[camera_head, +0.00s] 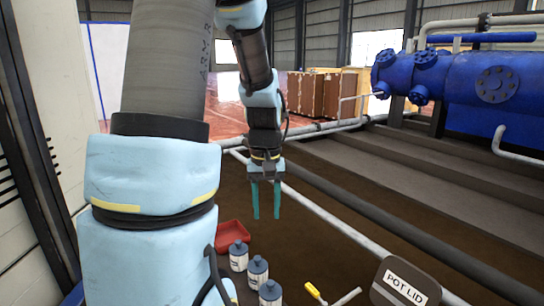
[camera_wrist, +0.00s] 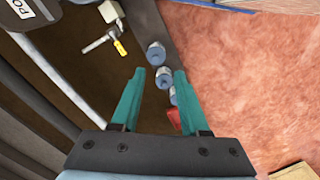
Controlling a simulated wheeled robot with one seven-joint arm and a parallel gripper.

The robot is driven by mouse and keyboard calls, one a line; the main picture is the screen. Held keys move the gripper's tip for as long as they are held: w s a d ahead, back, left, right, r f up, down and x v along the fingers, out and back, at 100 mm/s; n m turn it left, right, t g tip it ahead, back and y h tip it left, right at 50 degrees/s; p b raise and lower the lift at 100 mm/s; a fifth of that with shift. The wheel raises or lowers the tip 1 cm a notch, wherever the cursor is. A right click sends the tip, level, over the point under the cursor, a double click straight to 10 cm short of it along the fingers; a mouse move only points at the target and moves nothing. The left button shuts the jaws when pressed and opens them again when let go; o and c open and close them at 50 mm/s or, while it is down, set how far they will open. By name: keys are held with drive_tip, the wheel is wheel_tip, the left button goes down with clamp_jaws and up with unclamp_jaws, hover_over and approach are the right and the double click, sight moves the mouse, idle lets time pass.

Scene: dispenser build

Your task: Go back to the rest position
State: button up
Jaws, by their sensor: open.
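My gripper (camera_head: 265,200) hangs from my arm with its two teal fingers pointing down, apart and with nothing between them in the head view. In the wrist view my gripper (camera_wrist: 155,75) also shows its fingers spread and empty. It is well above and beyond the bottles. My large arm links cover much of the left half of the head view.
Several blue-capped bottles (camera_head: 258,270) stand by a red tray (camera_head: 232,234), partly behind my arm. Pipes and blue tanks (camera_head: 490,80) stand behind.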

drive_tip(key=s+a+m+t, duration=0.1)
drive_tip(key=s+a+t, duration=0.1)
drive_tip(key=s+a, duration=0.45)
wheel_tip(320, 180, up, 13)
drive_tip(key=d+p, duration=0.1)
drive_tip(key=p, duration=1.2)
drive_tip(key=shift+w+r, duration=0.15)
drive_tip(key=shift+w, duration=0.05)
